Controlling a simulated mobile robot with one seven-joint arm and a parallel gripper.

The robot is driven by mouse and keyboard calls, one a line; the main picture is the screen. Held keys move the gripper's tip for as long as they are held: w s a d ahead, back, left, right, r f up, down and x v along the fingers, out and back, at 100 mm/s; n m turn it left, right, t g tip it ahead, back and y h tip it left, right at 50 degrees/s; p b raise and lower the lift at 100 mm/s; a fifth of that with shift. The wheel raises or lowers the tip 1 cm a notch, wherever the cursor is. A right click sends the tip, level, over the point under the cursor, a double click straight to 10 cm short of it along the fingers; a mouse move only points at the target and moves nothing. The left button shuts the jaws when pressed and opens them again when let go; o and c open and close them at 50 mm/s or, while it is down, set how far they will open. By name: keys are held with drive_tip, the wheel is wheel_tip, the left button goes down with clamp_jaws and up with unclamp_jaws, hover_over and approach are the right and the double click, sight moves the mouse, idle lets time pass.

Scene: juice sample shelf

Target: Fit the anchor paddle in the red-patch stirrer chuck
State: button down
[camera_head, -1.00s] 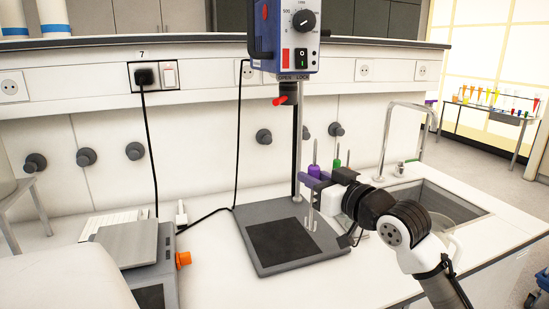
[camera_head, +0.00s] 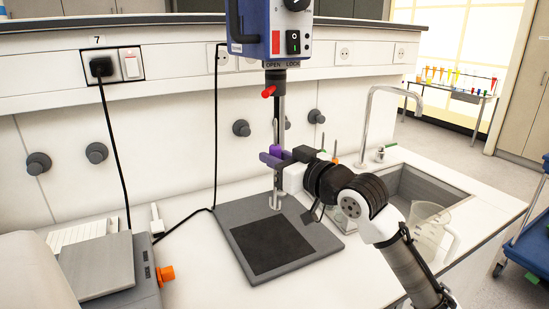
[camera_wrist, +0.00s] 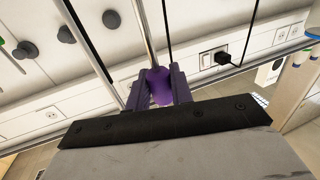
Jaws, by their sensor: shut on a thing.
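The stirrer (camera_head: 270,28) is a blue and grey motor head with a red patch on its front, at the top of the head view. Its dark chuck (camera_head: 274,76) has a red lever and sits under the words OPEN and LOCK. My gripper (camera_head: 274,158) is shut on the purple collar of the anchor paddle, which also shows in the wrist view (camera_wrist: 160,86). The paddle's metal shaft points up from the collar, and its pale metal lower end (camera_head: 275,198) hangs above the base plate. The collar is below the chuck, apart from it. Its exact depth alignment is unclear.
The stirrer's grey base plate (camera_head: 275,240) lies below, with a support rod behind the paddle. Green and orange tool parts show behind my wrist. A sink (camera_head: 425,185) and clear beaker (camera_head: 428,232) are at right, a grey instrument (camera_head: 110,275) at left.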

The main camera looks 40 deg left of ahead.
sight(276, 120)
drive_tip(key=shift+r+p, duration=1.2)
drive_tip(key=shift+r, duration=0.6)
drive_tip(key=shift+r+p, duration=1.65)
drive_tip(key=shift+r, duration=0.65)
drive_tip(key=shift+f, duration=0.1)
drive_tip(key=c, duration=1.1)
unclamp_jaws()
drive_tip(key=shift+c, duration=0.2)
drive_tip(key=s+d+b, duration=0.2)
drive_tip(key=d+b, duration=0.2)
drive_tip(key=d, duration=0.9)
drive_tip(key=shift+d+b, duration=0.35)
drive_tip(key=shift+d, duration=0.05)
